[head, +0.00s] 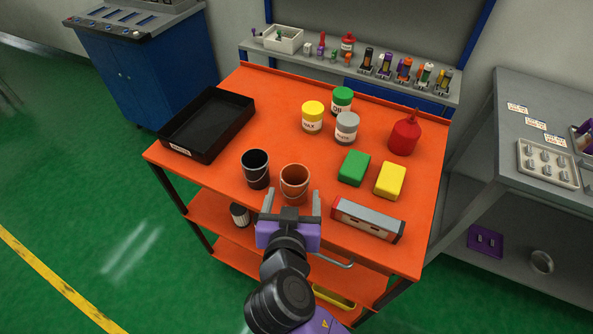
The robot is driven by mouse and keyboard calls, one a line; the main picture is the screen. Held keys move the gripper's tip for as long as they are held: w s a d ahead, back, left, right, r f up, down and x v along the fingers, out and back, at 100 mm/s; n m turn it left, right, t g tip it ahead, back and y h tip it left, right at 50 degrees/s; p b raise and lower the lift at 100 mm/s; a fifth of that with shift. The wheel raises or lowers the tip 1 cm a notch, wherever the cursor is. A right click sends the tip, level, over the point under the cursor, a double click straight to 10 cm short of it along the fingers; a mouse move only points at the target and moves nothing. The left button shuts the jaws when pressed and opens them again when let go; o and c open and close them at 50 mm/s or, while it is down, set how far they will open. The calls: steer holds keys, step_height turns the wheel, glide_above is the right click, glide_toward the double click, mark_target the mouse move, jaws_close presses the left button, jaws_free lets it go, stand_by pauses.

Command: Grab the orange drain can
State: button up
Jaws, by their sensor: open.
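The orange drain can (294,184) is a small open-topped bucket with a thin wire handle. It stands upright on the orange cart top (225,191), near the front edge. My gripper (290,203) is open, with its two fingers pointing toward the can from the near side. The fingertips overlap the can's lower part in the picture. I cannot tell whether they touch it or how high they are. My gripper hides part of the can's base and the cart edge.
A black bucket (256,169) stands close on the can's left. A green block (354,168), a yellow block (390,180) and a long grey-and-red box (367,219) lie to the right. Cans stand behind, near a red oiler (404,136). A black tray (208,124) sits at left.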

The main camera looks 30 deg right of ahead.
mark_target(296, 180)
steer(key=shift+x, duration=1.15)
steer(key=shift+p+x, duration=0.9)
steer(key=shift+x, duration=1.85)
steer(key=c, duration=1.4)
steer(key=shift+c, duration=0.2)
